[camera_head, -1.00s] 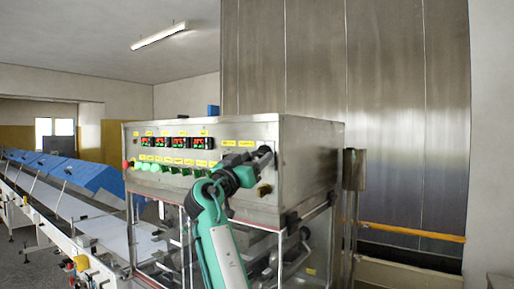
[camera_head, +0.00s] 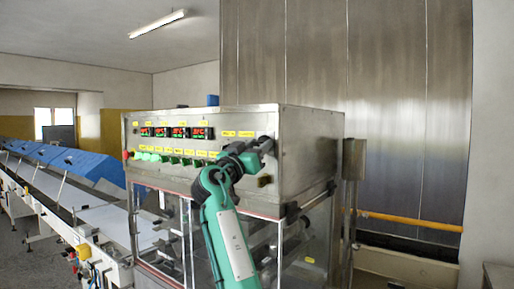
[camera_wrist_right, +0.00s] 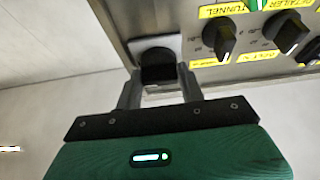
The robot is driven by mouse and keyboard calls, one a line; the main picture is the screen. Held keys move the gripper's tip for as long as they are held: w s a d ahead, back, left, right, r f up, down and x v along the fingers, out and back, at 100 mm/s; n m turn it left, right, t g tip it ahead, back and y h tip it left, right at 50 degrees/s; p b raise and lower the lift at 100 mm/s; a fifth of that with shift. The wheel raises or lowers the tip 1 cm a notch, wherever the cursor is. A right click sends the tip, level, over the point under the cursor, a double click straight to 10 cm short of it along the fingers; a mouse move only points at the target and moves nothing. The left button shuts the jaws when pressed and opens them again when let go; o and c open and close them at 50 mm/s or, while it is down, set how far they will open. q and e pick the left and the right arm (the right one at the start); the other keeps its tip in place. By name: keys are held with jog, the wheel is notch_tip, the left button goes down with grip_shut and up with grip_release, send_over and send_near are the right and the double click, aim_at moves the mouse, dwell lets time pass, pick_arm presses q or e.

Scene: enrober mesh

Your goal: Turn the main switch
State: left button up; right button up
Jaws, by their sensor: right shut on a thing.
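The main switch is a black knob (camera_wrist_right: 157,64) on a grey plate near the edge of the steel control panel (camera_head: 228,147). In the right wrist view my right gripper (camera_wrist_right: 159,76) has one finger on each side of the knob and is shut on it. In the head view the right gripper (camera_head: 265,146) is at the panel's upper right corner, and the arm and gripper hide most of the switch. My left gripper is not in view.
Other black knobs (camera_wrist_right: 226,38) with yellow labels sit beside the switch. Lit red displays (camera_head: 179,132) and green buttons (camera_head: 165,158) line the panel. A dark knob (camera_head: 264,181) is below the gripper. A conveyor (camera_head: 60,200) runs at the left.

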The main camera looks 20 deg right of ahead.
jog(key=n+t+y, duration=0.1)
jog(key=n, duration=0.2)
jog(key=shift+b, duration=0.35)
jog(key=n+t+y, duration=0.1)
jog(key=n, duration=0.1)
jog(key=shift+s+r+n, duration=0.1)
jog(key=shift+r+n, duration=0.05)
jog(key=shift+n, duration=0.25)
jog(key=n+t+y+p, duration=0.1)
jog(key=n+y, duration=0.2)
jog(key=n, duration=0.2)
jog(key=shift+d+r, duration=0.1)
jog(key=shift+r, duration=0.05)
jog(key=n+y+p, duration=0.1)
jog(key=n+p, duration=0.1)
jog(key=n+y+p, duration=0.1)
jog(key=n+p, duration=0.1)
jog(key=n, duration=0.1)
jog(key=shift+s+r, duration=0.1)
jog(key=shift+r, duration=0.1)
jog(key=n+p, duration=0.2)
jog(key=n+g+y+p, duration=0.1)
jog(key=n+p, duration=0.1)
jog(key=n, duration=0.1)
jog(key=shift+y, duration=0.3)
jog(key=shift+f+n+p, duration=0.1)
jog(key=shift+n+p, duration=0.35)
jog(key=shift+n, duration=0.25)
